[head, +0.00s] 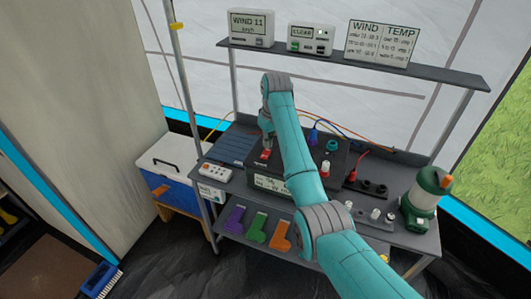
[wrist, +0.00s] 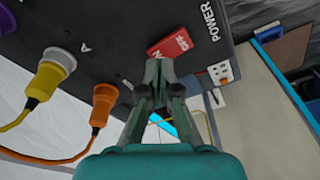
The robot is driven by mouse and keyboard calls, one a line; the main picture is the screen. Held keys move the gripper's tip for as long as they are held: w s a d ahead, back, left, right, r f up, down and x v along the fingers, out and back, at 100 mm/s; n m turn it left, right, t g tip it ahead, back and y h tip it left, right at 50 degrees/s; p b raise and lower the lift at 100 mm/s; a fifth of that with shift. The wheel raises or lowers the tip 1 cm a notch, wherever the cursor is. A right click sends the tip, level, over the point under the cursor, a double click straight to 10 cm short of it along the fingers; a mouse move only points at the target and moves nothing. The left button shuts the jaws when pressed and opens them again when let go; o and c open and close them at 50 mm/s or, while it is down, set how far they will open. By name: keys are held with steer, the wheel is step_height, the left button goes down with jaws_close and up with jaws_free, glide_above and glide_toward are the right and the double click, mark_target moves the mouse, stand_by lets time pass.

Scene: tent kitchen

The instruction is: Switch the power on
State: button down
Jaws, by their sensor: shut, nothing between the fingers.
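A black power box (head: 338,163) stands on the grey table, seen past my arm. Its red switch (head: 265,155) is at the left end of its top. In the wrist view the red switch (wrist: 171,46) has white lettering that seems to include "OFF", beside the white word POWER (wrist: 210,22). My gripper (wrist: 158,68) is shut and empty, its fingertips just at the near edge of the switch. In the head view my gripper (head: 266,146) points down right at the switch. I cannot tell whether it touches.
A yellow plug (wrist: 48,78) and an orange plug (wrist: 104,100) with cables sit in the box. A white socket strip (head: 216,172) lies left, a green lantern (head: 428,195) right. A shelf (head: 350,62) with displays spans above.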

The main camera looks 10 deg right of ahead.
mark_target(268, 150)
steer(key=shift+f, duration=0.9)
stand_by(0.5)
steer(key=shift+r, duration=3.55)
